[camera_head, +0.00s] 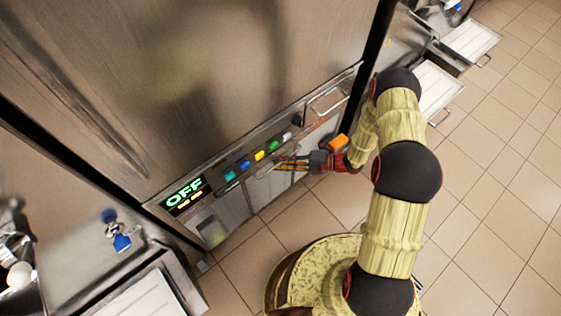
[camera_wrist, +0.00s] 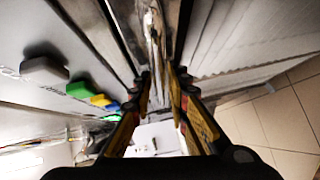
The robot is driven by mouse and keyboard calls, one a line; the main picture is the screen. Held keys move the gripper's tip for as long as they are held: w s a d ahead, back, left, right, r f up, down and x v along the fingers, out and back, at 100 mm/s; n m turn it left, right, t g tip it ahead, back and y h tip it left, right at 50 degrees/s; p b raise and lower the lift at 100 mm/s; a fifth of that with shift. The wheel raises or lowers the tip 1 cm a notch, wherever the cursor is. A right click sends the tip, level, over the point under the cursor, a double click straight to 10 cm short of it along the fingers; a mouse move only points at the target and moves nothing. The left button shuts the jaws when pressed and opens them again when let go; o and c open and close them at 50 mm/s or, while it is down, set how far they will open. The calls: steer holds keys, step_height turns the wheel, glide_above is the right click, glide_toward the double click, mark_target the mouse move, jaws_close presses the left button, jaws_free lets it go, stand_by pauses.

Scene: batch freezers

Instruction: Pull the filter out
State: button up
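The filter cannot be named for certain. Pale panels (camera_head: 272,186) sit low on the front of the steel machine, below its button strip, and a ribbed light panel (camera_wrist: 262,42) shows at the right in the wrist view. My gripper (camera_head: 280,163) is at the lower front of the machine, just below the buttons. In the wrist view its two fingers (camera_wrist: 164,76) are apart. A shiny narrow metal strip (camera_wrist: 153,35) lies ahead between the fingertips. I cannot tell whether the fingers touch it. My arm hides part of the machine's right side.
The machine has an OFF display (camera_head: 186,195), coloured buttons (camera_head: 259,155) and a metal handle (camera_head: 329,101) at the upper right of its lower front. A blue-tagged item (camera_head: 118,237) is on the machine at left. Tiled floor (camera_head: 490,200) is clear at right.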

jaws_close()
stand_by(0.5)
steer(key=s+d+p, duration=0.2)
steer(key=s+d, duration=0.4)
steer(key=s, duration=0.4)
steer(key=s+d+p, duration=0.2)
steer(key=s+d, duration=0.5)
steer(key=s, duration=0.2)
steer(key=shift+s+d+p, duration=0.15)
steer(key=shift+s+p, duration=0.2)
steer(key=shift+o, duration=1.8)
jaws_free()
steer(key=shift+d, duration=0.1)
steer(key=v, duration=1.2)
